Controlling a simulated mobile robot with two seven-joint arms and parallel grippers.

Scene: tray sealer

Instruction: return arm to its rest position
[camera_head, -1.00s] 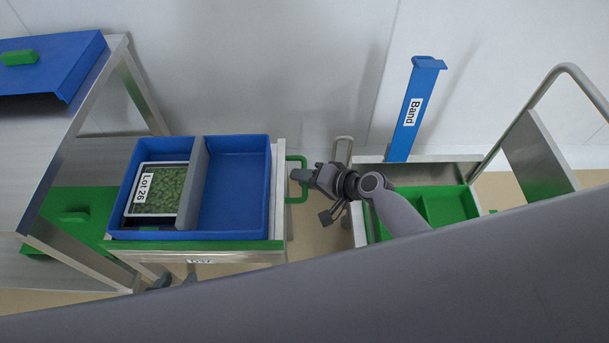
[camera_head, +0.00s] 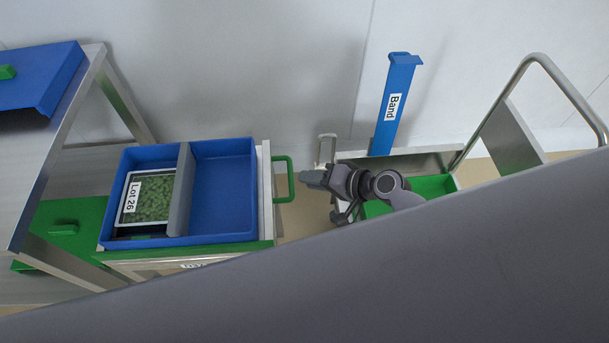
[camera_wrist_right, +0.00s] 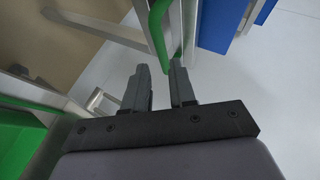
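My right gripper (camera_head: 314,179) hangs over the gap between the blue tray cart and the green-lined cart in the head view. Its two fingers stand apart with nothing between them in the right wrist view (camera_wrist_right: 160,88). The green handle (camera_head: 284,179) of the tray cart is a little to the left of the fingertips in the head view. In the wrist view this handle (camera_wrist_right: 158,32) lies beyond the fingers; I cannot tell the exact distance, but it looks ungripped. A large grey part of my own arm covers the lower head view. My left gripper is not seen.
A blue two-part bin (camera_head: 224,196) holds a Lot 26 tray (camera_head: 147,199) in its left compartment. A blue Band post (camera_head: 395,105) stands at the green-lined cart (camera_head: 436,186), which has a tall metal push handle (camera_head: 541,58). A steel table (camera_head: 42,165) stands at left.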

